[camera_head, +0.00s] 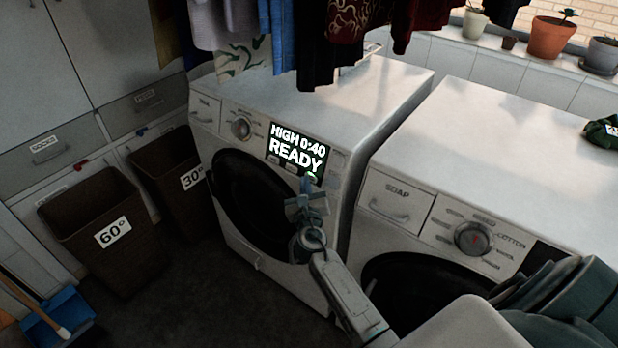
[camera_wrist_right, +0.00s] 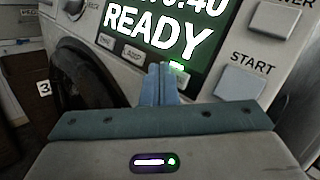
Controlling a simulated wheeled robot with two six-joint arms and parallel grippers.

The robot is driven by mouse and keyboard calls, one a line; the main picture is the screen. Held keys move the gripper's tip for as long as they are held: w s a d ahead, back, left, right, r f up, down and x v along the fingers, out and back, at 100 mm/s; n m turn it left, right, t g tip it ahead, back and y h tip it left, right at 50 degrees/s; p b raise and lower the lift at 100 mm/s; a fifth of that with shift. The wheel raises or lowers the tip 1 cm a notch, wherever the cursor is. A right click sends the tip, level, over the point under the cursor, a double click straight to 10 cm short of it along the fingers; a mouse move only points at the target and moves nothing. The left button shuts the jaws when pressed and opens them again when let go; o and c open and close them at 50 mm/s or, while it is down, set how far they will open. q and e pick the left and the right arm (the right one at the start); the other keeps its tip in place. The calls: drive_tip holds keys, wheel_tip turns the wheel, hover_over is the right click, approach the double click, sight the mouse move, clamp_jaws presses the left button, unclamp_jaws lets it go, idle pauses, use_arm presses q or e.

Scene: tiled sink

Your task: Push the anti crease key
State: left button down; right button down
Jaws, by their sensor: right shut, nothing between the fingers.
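The front-left machine (camera_head: 330,105) has a lit display (camera_head: 298,148) reading "HIGH 0:40 READY". A row of small keys sits under the display. One key with a green light (camera_wrist_right: 180,72) is at the row's right end, below the word READY; it also shows in the head view (camera_head: 312,177). My right gripper (camera_head: 306,184) is shut and empty, with its fingertips (camera_wrist_right: 158,70) just at or in front of this key. The fingers cover part of the row, and I cannot tell whether they touch. No anti crease label is readable. My left gripper is out of view.
A START key (camera_wrist_right: 240,82) lies right of the fingers. A dial (camera_head: 241,128) is left of the display. A second machine (camera_head: 500,150) stands close on the right. Clothes (camera_head: 325,35) hang above. Brown bins (camera_head: 100,240) stand at left.

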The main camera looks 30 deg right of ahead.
drive_tip(key=shift+s+a+r, duration=0.1)
drive_tip(key=shift+a, duration=0.2)
drive_tip(key=s+a+r+p, duration=0.1)
drive_tip(key=s+a+r, duration=0.1)
drive_tip(key=a, duration=0.3)
drive_tip(key=shift+a+p, duration=0.15)
drive_tip(key=shift+p, duration=0.25)
